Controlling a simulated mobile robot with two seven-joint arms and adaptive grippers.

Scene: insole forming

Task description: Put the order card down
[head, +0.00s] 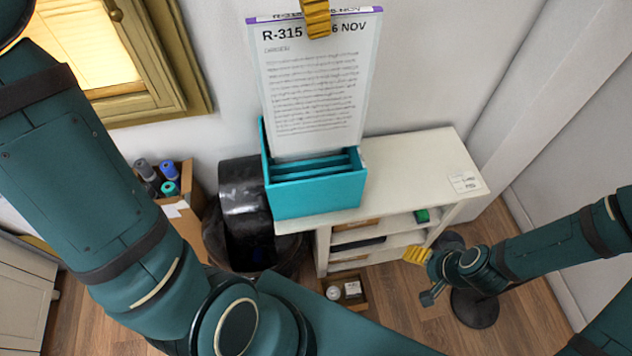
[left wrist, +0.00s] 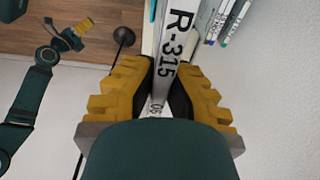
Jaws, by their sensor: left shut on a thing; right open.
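The order card (head: 315,90) is a tall white sheet with a purple top edge, "R-315" and "NOV" print and lines of small text. My left gripper (head: 317,18) is shut on its top edge and holds it upright. The card's lower end overlaps the teal file box (head: 318,196); I cannot tell whether it is inside a slot or just above. In the left wrist view the card (left wrist: 181,38) runs between the yellow fingers (left wrist: 165,90). My right gripper (head: 417,256) is open and empty, low at the right of the shelf.
The box stands on a white shelf unit (head: 410,165) with a small label (head: 465,182) at its right end. A black bin (head: 243,200) and a carton of rolls (head: 178,208) are on the left. A small floor box (head: 345,290) lies below. The shelf top right of the box is mostly clear.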

